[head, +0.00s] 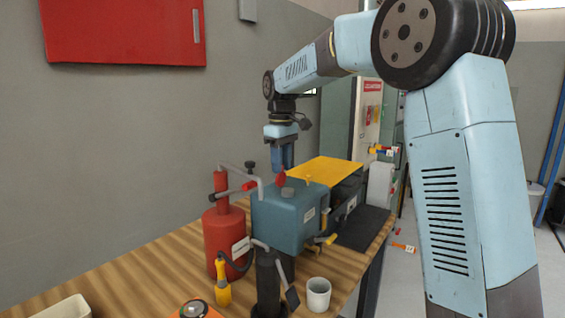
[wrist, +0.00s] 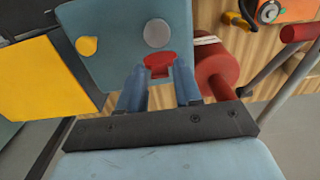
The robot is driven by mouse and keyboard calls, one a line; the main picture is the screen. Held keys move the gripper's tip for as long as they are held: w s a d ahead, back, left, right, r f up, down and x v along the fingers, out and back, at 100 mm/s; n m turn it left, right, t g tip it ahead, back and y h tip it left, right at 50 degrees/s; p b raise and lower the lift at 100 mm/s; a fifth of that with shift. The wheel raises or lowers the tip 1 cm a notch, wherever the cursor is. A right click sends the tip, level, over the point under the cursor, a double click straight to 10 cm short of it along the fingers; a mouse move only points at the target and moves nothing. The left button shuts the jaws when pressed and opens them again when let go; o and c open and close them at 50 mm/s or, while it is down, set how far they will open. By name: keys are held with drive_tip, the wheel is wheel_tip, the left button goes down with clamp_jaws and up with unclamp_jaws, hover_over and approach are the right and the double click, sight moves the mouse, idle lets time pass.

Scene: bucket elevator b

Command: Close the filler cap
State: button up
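The filler cap (head: 281,178) is red and stands raised at the back of the blue housing's top in the head view. It also shows in the wrist view (wrist: 158,60), beside a round grey disc (wrist: 156,33) that looks like the filler opening. The blue housing (head: 275,222) stands on the bench. My gripper (head: 283,168) points down just behind the cap. In the wrist view its two blue fingers (wrist: 159,75) are spread, with the cap's red edge between or just beyond their tips. I cannot tell whether they touch it.
A yellow knob (wrist: 87,46) sits on the housing top near a yellow panel (head: 325,170). A red cylinder (head: 223,240) with a grey lever stands left of the housing. A white cup (head: 318,294) and a yellow-handled tool (head: 222,285) stand in front on the wooden bench (head: 145,262).

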clamp_jaws()
drive_tip(key=shift+d, duration=0.1)
